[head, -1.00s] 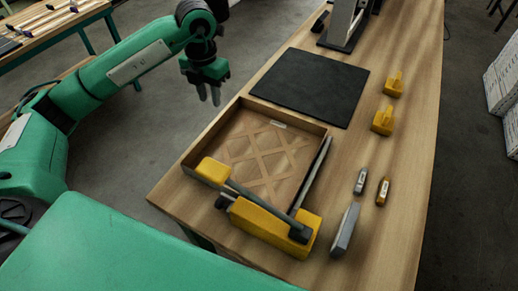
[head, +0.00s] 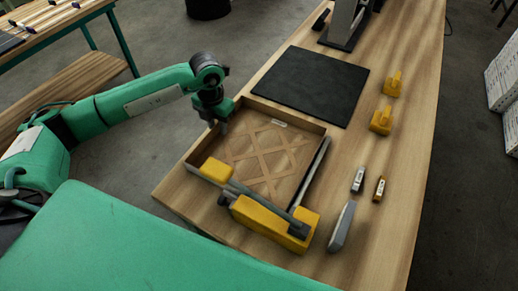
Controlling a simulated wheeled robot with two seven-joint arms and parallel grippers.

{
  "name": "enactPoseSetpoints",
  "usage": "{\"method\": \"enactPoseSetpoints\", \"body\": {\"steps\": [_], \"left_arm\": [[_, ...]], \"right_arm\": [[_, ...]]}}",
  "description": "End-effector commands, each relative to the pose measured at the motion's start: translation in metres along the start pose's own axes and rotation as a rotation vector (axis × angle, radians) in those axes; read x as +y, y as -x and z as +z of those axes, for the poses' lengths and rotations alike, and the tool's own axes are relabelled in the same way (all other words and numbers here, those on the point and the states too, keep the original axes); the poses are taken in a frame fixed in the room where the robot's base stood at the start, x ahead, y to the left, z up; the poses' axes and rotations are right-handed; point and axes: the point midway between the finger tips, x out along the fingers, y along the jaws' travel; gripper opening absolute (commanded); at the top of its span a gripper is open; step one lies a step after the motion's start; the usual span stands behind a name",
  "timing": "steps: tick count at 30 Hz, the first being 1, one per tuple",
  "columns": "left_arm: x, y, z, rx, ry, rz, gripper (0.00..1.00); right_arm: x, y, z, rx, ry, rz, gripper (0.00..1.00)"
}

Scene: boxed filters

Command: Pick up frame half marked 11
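A shallow brown frame half (head: 318,130) with a wooden lattice across its floor lies on the workbench. A small white label (head: 279,123) sits at its far side, too small to read. My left gripper (head: 219,127) points down at the frame half's left wall, near the far left corner. Its fingertips are small and dark against the wall, so I cannot tell whether they touch or grip it. My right gripper is not in view.
A yellow and grey tool (head: 265,222) stands at the frame half's near side. A black mat (head: 312,87) lies beyond it. Yellow blocks (head: 381,121), small labelled pieces (head: 358,180) and a grey block (head: 341,227) stand to the right.

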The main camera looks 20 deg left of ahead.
Motion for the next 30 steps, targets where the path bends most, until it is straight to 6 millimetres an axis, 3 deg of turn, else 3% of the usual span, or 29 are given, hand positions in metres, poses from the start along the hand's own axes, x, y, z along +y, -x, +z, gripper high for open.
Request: {"method": "enactPoseSetpoints", "body": {"steps": [3,8,22,30], "left_arm": [[0.000,0.000,0.000,0.000,0.000,0.000,0.28],[0.000,0.000,0.000,0.000,0.000,0.000,0.00],[0.000,0.005,0.001,-0.001,0.000,0.000,0.00],[0.000,0.039,0.001,-0.005,0.000,0.001,0.00]], "right_arm": [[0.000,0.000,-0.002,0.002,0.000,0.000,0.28],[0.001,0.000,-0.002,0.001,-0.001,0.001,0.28],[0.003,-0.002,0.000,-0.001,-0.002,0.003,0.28],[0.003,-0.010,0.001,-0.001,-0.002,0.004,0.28]]}}
